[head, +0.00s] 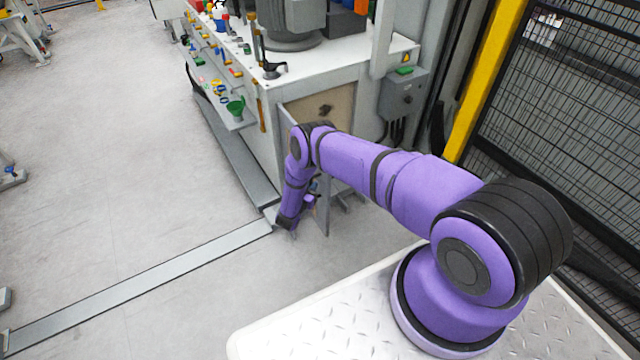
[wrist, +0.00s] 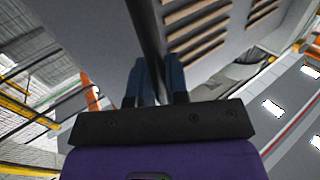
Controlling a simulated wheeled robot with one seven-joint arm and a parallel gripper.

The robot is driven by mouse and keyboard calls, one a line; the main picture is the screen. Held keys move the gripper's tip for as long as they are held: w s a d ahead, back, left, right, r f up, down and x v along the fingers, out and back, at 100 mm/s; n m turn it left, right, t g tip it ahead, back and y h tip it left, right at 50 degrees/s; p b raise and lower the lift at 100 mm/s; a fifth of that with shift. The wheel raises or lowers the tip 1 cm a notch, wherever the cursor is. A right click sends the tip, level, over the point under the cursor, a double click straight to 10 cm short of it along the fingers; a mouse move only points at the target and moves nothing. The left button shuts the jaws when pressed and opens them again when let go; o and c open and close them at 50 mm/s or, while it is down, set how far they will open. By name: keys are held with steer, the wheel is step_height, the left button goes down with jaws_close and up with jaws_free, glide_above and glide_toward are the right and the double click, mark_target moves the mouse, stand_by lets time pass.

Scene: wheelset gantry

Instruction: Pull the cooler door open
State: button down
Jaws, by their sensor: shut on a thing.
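The cooler door (head: 322,214) is a light grey panel on the near end of the white machine cabinet (head: 270,92). In the head view it stands ajar, swung out from the cabinet, with a tan interior (head: 318,106) showing beside it. My arm hides much of the door. In the wrist view my gripper (wrist: 157,68) has its two blue-grey fingers shut on a dark upright bar (wrist: 147,32), which looks like the door's handle or edge. A grey panel with louvred slots (wrist: 193,50) fills the area beyond the fingers. The fingers cannot be made out clearly in the head view.
A grey switch box (head: 403,95) is on the cabinet's right. A yellow post (head: 484,80) and black mesh fence (head: 560,90) stand further right. A flat metal strip (head: 150,285) crosses the floor.

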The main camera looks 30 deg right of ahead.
steer(key=shift+w+a, duration=0.15)
steer(key=shift+a, duration=0.4)
steer(key=c, duration=1.1)
jaws_free()
steer(key=shift+c, duration=0.2)
steer(key=v, duration=1)
steer(key=shift+s+a, duration=0.25)
